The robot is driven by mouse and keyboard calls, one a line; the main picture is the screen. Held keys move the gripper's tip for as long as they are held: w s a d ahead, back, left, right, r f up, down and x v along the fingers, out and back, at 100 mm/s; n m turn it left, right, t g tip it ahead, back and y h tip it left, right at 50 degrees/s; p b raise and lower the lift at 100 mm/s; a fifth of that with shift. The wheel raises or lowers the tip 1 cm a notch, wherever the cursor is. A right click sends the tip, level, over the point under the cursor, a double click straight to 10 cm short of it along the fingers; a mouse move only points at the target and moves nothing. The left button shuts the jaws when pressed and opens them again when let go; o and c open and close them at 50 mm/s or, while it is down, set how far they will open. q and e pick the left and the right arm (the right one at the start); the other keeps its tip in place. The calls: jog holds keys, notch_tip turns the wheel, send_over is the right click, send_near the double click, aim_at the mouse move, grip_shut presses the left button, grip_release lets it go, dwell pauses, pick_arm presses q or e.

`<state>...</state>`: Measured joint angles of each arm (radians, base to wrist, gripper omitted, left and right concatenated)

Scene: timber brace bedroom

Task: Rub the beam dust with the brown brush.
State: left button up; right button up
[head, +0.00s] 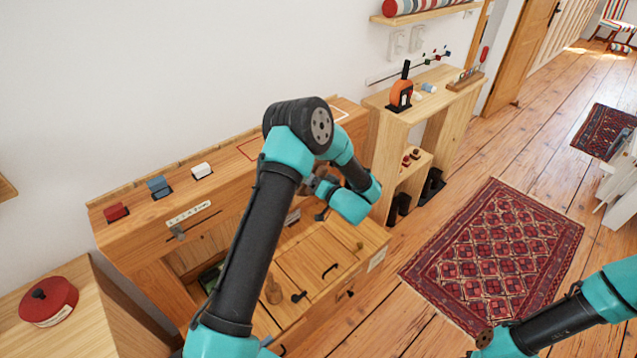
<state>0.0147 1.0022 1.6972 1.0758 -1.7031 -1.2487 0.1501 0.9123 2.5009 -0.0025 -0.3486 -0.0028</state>
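My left arm reaches over the wooden dresser (140,228). Its dark gripper (314,184) is small and partly hidden behind my arm above the dresser's right part. I cannot tell whether it is open or holds anything. I cannot make out a brown brush or beam dust with certainty.
A wooden shelf unit (445,82) right of the dresser carries an orange-and-black tool (401,90). A patterned red rug (495,250) lies on the open plank floor.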

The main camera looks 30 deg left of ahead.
pick_arm(q)
jog(key=shift+x, duration=1.4)
jog(key=shift+x, duration=1)
jog(key=shift+w+d, duration=0.1)
jog(key=shift+w, duration=0.05)
jog(key=shift+w+d, duration=0.35)
jog(key=shift+w, duration=0.4)
jog(key=shift+w+d, duration=0.35)
jog(key=shift+w, duration=0.4)
jog(key=shift+w+d, duration=0.2)
jog(key=shift+w, duration=0.65)
jog(key=shift+w+d, duration=0.25)
jog(key=shift+w, duration=0.6)
jog(key=shift+w+d, duration=0.35)
jog(key=shift+w, duration=0.45)
jog(key=shift+w+d, duration=0.35)
jog(key=shift+w, duration=0.5)
